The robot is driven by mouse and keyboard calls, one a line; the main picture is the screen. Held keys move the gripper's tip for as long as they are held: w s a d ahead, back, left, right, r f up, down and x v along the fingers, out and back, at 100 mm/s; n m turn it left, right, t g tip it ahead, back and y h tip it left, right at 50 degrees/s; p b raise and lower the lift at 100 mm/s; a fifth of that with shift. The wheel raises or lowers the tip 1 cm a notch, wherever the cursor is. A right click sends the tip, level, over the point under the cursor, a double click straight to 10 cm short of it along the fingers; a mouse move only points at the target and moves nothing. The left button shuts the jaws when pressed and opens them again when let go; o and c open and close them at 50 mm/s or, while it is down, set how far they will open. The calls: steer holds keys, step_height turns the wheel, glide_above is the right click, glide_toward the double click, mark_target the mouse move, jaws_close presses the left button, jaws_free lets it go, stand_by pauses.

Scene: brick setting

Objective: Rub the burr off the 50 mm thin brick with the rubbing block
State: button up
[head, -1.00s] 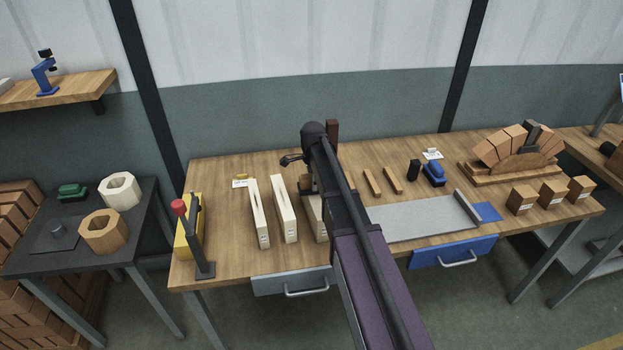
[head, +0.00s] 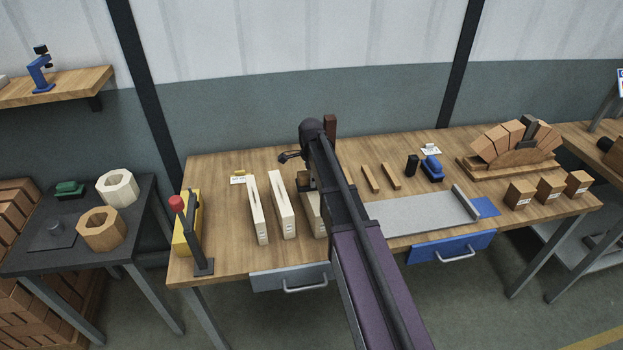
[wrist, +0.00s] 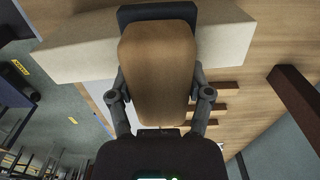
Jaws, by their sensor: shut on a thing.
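My gripper (wrist: 160,85) is shut on a tan block with rounded edges (wrist: 160,65), with a dark slab (wrist: 158,14) at its far end; it looks like the rubbing block. In the head view my gripper (head: 306,184) is over the third pale slotted piece (head: 311,215), partly hiding it. A pale piece (wrist: 75,52) also runs behind the held block in the wrist view. Two more pale slotted pieces (head: 257,212) (head: 282,207) lie to the left. I cannot tell which is the 50 mm thin brick, whether the held block touches the pale piece, or where any burr is.
Two thin brown strips (head: 370,180) (head: 391,177), a black block (head: 411,165) and a blue block (head: 432,168) lie right of my arm. A grey tray (head: 415,214) is in front of them. A yellow fixture with a red knob (head: 176,203) stands at the left end.

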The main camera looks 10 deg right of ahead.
steer(key=shift+w+a, duration=0.15)
steer(key=shift+w, duration=1.75)
steer(key=shift+r, duration=0.2)
step_height(320, 180, up, 6)
steer(key=p, duration=0.6)
steer(key=shift+f, duration=0.1)
step_height(320, 180, up, 3)
steer(key=p, duration=0.3)
steer(key=shift+f, duration=0.1)
steer(key=shift+f+b, duration=0.35)
steer(key=shift+f, duration=0.05)
